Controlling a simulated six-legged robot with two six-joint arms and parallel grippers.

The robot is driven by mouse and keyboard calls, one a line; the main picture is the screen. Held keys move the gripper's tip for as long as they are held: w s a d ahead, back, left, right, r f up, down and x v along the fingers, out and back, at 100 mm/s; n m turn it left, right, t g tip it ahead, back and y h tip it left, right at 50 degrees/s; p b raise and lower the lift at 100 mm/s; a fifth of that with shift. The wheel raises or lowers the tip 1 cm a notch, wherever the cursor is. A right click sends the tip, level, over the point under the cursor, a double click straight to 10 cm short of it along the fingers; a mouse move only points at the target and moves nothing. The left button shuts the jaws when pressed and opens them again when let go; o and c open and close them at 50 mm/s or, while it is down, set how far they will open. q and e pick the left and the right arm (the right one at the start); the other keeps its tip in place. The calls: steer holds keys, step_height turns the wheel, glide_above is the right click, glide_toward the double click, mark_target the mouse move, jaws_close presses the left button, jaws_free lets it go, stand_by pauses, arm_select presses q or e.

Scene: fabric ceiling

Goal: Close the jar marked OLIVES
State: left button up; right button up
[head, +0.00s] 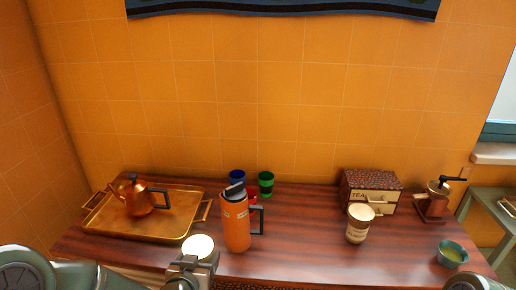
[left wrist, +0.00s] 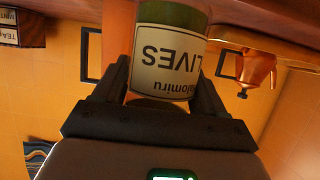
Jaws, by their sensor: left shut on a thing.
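The jar marked OLIVES (left wrist: 170,55) shows upside down in the left wrist view, with a pale label in dark letters and a green band beside it. My left gripper (head: 188,272) is shut on this jar, with one dark finger on each side of it. In the head view the jar (head: 198,246) is at the front edge of the table, left of the orange flask, and its round white top faces up. I cannot tell whether that top is a lid or an open mouth. My right gripper is not in view.
An orange flask (head: 236,222) stands just right of the jar. A gold tray (head: 175,232) with a copper teapot (head: 138,198) lies left. A lettered cup (head: 360,222), a tea box (head: 372,190), a grinder (head: 436,200) and a green bowl (head: 452,254) stand right. The front middle-right is clear.

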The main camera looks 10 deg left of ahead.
arm_select(q)
steer(key=s+d+f+m+g+h, duration=0.1)
steer(key=s+d+f+m+h, duration=0.2)
steer(key=d, duration=0.4)
steer(key=s+d+f+m+g+h, duration=0.2)
steer(key=s+d+f+m+h, duration=0.2)
steer(key=d, duration=0.4)
steer(key=shift+f+m+h, duration=0.5)
steer(key=shift+f+h, duration=0.05)
steer(key=shift+h, duration=0.35)
steer(key=shift+s, duration=0.1)
